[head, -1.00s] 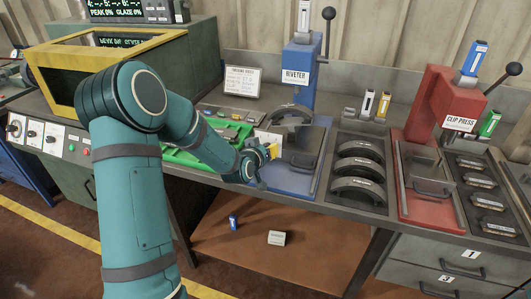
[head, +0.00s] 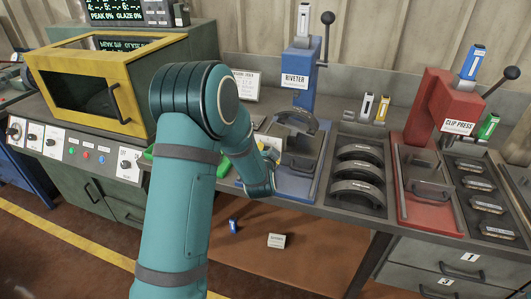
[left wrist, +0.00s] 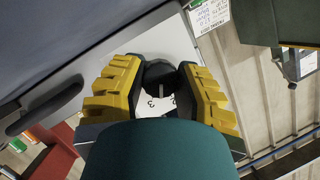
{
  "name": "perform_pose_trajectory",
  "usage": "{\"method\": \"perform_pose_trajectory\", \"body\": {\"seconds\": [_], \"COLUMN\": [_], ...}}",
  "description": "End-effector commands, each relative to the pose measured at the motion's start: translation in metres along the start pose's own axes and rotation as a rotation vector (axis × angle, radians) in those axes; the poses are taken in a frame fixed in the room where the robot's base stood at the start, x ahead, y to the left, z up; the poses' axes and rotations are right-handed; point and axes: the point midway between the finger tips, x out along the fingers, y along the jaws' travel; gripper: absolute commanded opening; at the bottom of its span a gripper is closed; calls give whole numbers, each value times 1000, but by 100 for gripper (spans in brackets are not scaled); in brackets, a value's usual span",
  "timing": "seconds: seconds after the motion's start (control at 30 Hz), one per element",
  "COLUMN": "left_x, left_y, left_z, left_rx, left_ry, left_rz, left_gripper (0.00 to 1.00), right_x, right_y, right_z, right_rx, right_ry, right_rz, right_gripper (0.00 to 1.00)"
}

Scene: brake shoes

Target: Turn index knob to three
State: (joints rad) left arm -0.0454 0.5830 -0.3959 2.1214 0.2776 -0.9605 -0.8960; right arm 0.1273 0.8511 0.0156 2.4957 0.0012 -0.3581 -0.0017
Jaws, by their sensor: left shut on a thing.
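The index knob (left wrist: 158,73) is black and round with a pale pointer line, on a white dial plate (left wrist: 178,48) in the left wrist view. The digits 3 and 2 show on the plate near the pointer; I cannot tell exactly which mark it lines up with. My left gripper's yellow fingers (left wrist: 160,78) are shut on the knob, one on each side. In the head view my left gripper (head: 267,152) is at the left front of the blue riveter (head: 297,80), and its wrist and arm hide the knob. My right gripper is not in view.
The riveter stands right of my left gripper. Further right are a tray of brake shoes (head: 387,150) and a red clip press (head: 432,110). A yellow-framed oven (head: 90,55) stands left of my arm. A blue item (head: 233,226) and a small box (head: 276,240) lie on the lower shelf.

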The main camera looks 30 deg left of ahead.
Motion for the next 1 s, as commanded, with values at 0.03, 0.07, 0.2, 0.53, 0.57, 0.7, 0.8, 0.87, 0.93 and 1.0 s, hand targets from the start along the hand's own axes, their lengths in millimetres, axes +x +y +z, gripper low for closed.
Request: {"method": "perform_pose_trajectory", "body": {"seconds": [0.03, 0.07, 0.2, 0.53, 0.57, 0.7, 0.8, 0.87, 0.93, 1.0], "left_x": [0, 0, 0, 1, 1, 1, 1, 1, 1, 1], "left_y": [1, 1, 0, -1, -1, -1, -1, -2, -2, -2], "left_z": [0, 0, 0, 1, 1, 1, 1, 1, 1, 1], "left_rx": [39, 60, 149, 271, 277, 293, 296, 296, 296, 295], "left_ry": [0, 1, 4, 9, 9, 9, 9, 9, 9, 9], "left_rz": [-13, -21, -56, -107, -109, -116, -117, -118, -118, -118], "left_gripper": [0, 0, 0, 0, 0, 0, 0, 0, 0, 0], "right_x": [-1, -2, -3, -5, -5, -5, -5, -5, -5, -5], "right_y": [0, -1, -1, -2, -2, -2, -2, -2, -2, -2], "right_z": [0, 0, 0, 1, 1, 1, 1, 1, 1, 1], "right_rx": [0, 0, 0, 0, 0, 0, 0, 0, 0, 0], "right_ry": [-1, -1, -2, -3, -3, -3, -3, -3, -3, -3], "right_rz": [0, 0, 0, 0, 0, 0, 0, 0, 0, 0], "right_gripper": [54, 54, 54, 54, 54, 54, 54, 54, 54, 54]}}
